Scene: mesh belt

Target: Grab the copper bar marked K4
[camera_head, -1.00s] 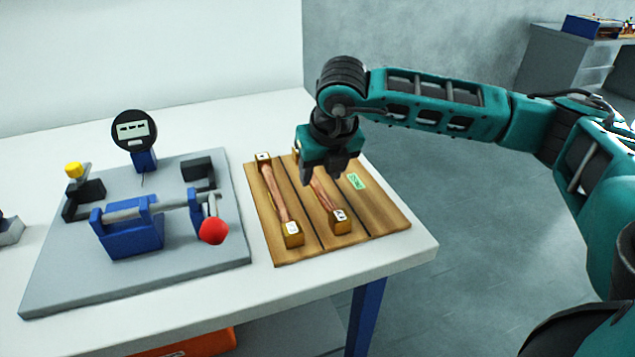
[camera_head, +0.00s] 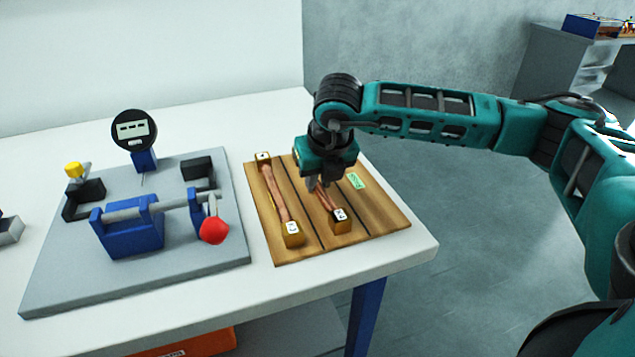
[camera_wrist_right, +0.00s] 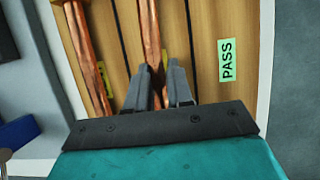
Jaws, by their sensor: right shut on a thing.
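Two copper bars with brass end blocks lie side by side on a wooden board (camera_head: 385,215). The left bar (camera_head: 277,193) is untouched; the right bar (camera_head: 327,199) is partly hidden under my right gripper (camera_head: 319,184). The end-block marks are too small to read, so I cannot tell which bar is K4. My right gripper is lowered over the right bar and shut on its shaft. In the right wrist view, the right bar (camera_wrist_right: 149,30) runs up from between the fingertips (camera_wrist_right: 160,72). My left gripper is not in view.
A green PASS label (camera_head: 355,181) is on the board, right of the held bar. A grey plate (camera_head: 190,270) with a blue fixture (camera_head: 132,235), dial gauge (camera_head: 134,130) and red knob (camera_head: 214,230) stands at left. The white table's right edge is close to the board.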

